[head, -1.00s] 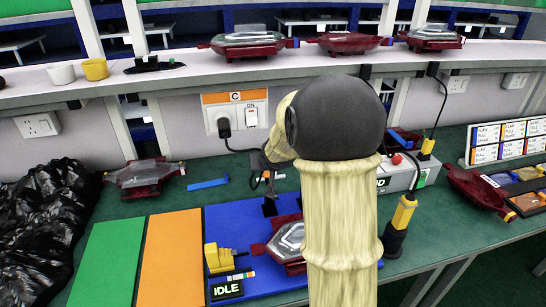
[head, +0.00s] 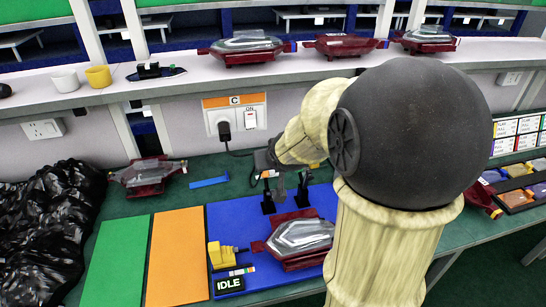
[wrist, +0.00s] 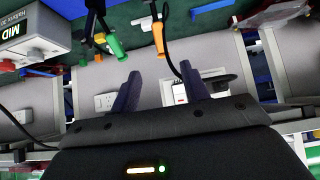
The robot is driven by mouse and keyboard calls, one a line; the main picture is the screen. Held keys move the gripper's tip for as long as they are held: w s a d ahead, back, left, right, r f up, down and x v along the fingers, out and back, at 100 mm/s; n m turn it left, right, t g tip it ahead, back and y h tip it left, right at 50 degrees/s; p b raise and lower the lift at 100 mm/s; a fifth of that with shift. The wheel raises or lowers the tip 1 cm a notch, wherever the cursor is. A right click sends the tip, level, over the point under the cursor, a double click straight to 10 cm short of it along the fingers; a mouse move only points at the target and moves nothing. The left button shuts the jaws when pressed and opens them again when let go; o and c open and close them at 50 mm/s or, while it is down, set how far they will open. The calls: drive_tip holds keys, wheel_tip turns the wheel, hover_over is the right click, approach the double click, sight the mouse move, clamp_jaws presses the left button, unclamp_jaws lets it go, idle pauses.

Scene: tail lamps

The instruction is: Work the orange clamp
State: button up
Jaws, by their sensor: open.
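In the wrist view an orange clamp handle (wrist: 158,38) hangs ahead of my gripper (wrist: 160,70). My gripper is open, with its two dark fingers apart and nothing between them. The handle lies just beyond the fingertips, roughly centred between them in the picture; contact does not show. A green clamp handle (wrist: 115,47) is to its left, on a dark post. In the head view a red and clear tail lamp (head: 302,238) lies on the blue board (head: 228,222), below dark clamp posts (head: 268,196). My arm hides part of the board's right side.
A yellow device (head: 220,256) and an IDLE display (head: 229,284) are at the board's left. Orange (head: 178,255) and green (head: 118,262) mats lie further left, beside black bags (head: 55,220). A shelf (head: 190,85) with lamps and cups runs behind.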

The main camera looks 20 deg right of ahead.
drive_tip(key=shift+s+a+f, duration=0.1)
drive_tip(key=shift+a+f, duration=0.05)
drive_tip(key=c, duration=0.5)
drive_tip(key=s+a+f, duration=0.1)
drive_tip(key=s, duration=0.1)
drive_tip(key=s+a+f+g, duration=0.1)
drive_tip(key=s+f, duration=0.1)
drive_tip(key=s+a+f+g, duration=0.1)
drive_tip(key=shift+s+a+f+n+y, duration=0.25)
drive_tip(key=shift+s+f+n+y, duration=0.05)
drive_tip(key=shift+s+n, duration=0.1)
clamp_jaws()
drive_tip(key=s+a+f+n+g, duration=0.1)
drive_tip(key=s+a+f+g, duration=0.3)
drive_tip(key=s, duration=0.5)
drive_tip(key=shift+s+a+f+y, duration=0.15)
drive_tip(key=shift+s+f+y, duration=0.15)
drive_tip(key=shift+y, duration=0.1)
drive_tip(key=shift+w+a, duration=0.1)
